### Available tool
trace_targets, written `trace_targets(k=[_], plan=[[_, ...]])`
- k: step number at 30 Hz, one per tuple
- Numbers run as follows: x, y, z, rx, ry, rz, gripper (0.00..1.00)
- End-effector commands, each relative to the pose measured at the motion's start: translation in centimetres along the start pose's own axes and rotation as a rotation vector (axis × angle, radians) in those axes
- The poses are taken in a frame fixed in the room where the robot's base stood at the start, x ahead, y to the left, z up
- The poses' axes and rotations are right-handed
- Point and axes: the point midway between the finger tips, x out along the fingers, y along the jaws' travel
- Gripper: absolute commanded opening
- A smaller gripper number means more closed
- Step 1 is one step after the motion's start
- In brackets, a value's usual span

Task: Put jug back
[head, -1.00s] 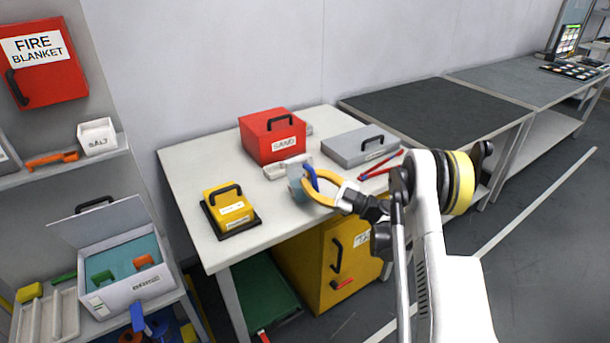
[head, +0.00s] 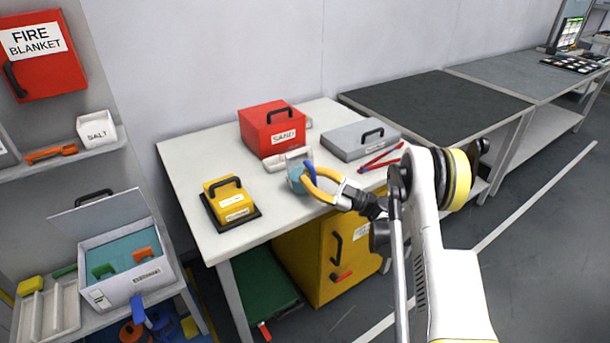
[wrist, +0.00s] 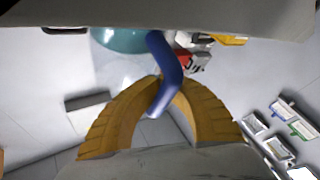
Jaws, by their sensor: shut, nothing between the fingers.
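The jug (head: 295,181) is a pale, see-through vessel with a teal inside and a blue handle (head: 311,177). It is at the front part of the white table, near its middle, and looks tilted; I cannot tell whether it touches the top. My gripper (head: 306,179) has yellow fingers, shut, with the tips at the blue handle. In the wrist view the handle (wrist: 167,70) crosses the tips of my gripper (wrist: 160,82), and the teal part of the jug (wrist: 120,40) lies beyond. The fingers partly hide the jug's right side.
The white table (head: 185,150) holds a red sand box (head: 268,138), a white tray (head: 275,165) behind the jug, a grey case (head: 350,145), a yellow box (head: 226,196) and red and blue tongs (head: 380,160). A yellow cabinet (head: 315,270) stands below.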

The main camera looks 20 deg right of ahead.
Motion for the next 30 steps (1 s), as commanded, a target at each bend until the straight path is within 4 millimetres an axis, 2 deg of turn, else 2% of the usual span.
trace_targets(k=[30], plan=[[-0.5,-0.7,1.3,-0.001,-0.002,-0.001,0.00]])
